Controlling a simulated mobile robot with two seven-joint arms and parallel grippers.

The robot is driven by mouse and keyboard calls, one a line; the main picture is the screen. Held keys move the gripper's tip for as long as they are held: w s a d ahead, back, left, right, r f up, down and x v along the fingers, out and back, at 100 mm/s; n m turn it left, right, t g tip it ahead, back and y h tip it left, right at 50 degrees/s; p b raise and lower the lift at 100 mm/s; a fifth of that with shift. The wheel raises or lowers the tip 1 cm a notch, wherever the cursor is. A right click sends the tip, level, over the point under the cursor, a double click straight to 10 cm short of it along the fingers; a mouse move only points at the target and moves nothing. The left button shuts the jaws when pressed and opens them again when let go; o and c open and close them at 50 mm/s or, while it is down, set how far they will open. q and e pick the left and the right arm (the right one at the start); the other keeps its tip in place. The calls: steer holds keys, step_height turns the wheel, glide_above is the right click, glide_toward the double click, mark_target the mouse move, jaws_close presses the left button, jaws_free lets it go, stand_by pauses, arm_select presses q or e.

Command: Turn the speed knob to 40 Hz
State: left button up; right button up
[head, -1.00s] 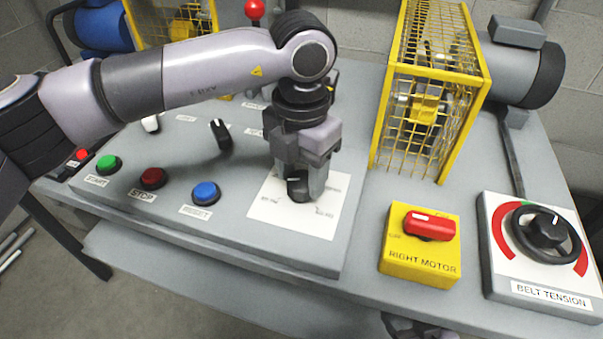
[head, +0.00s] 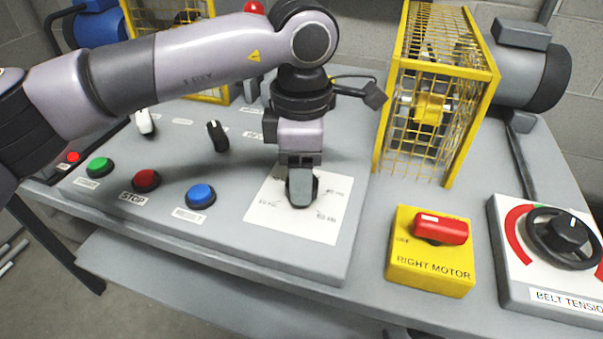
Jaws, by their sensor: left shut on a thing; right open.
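The speed knob (head: 301,199) is a dark knob on a white label plate (head: 272,214) at the right end of the sloped grey panel. My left gripper (head: 301,186) points down over the plate and is shut on the knob. The fingers hide much of the knob, and its pointer cannot be read. Small labels on the plate are too blurred to read for certain.
Green (head: 99,166), red (head: 147,180) and blue (head: 201,195) buttons sit left of the plate, with a black selector (head: 217,136) behind. To the right stand a yellow box with a red switch (head: 440,229), a belt tension wheel (head: 563,238) and a yellow cage (head: 437,95).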

arm_select(q)
steer(key=m, duration=0.5)
steer(key=shift+r+m, duration=0.1)
steer(key=shift+m, duration=0.2)
steer(key=m, duration=0.6)
steer(key=shift+b, duration=0.3)
steer(key=m, duration=0.5)
steer(key=shift+m, duration=0.3)
steer(key=m, duration=0.5)
steer(key=shift+m, duration=0.4)
steer(key=o, duration=1)
steer(key=shift+o, duration=0.2)
steer(key=shift+r+p, duration=0.6)
steer(key=shift+r, duration=3)
